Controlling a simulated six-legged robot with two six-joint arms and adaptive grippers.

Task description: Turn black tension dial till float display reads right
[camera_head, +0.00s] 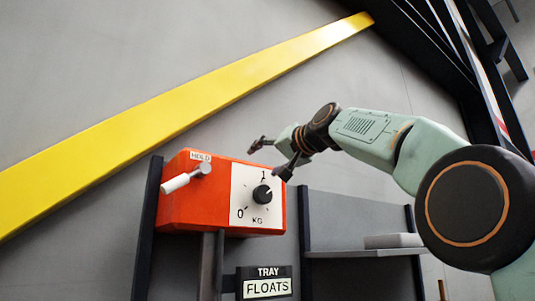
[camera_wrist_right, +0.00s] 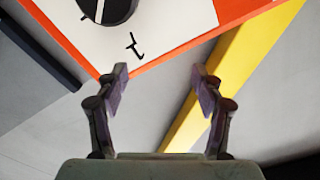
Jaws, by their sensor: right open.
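The black dial (camera_head: 262,194) sits on the white KG scale panel (camera_head: 240,185) of an orange box (camera_head: 187,215), with 0 at lower left and 1 at the top. A small pale mark shows on the dial, but its exact reading is unclear. The display (camera_head: 266,287) below reads "TRAY FLOATS". My right gripper (camera_head: 264,161) is open and empty, above the dial and apart from it. In the right wrist view, the dial (camera_wrist_right: 106,8) is cut off at the upper left, beyond the open fingers (camera_wrist_right: 160,76). My left gripper is out of view.
A white lever handle (camera_head: 182,180) under a HOLD label sticks out on the box's left side. Dark posts (camera_head: 147,230) stand beside the box. A grey shelf (camera_head: 362,252) is to its right. A yellow stripe (camera_head: 170,115) crosses the grey surface behind.

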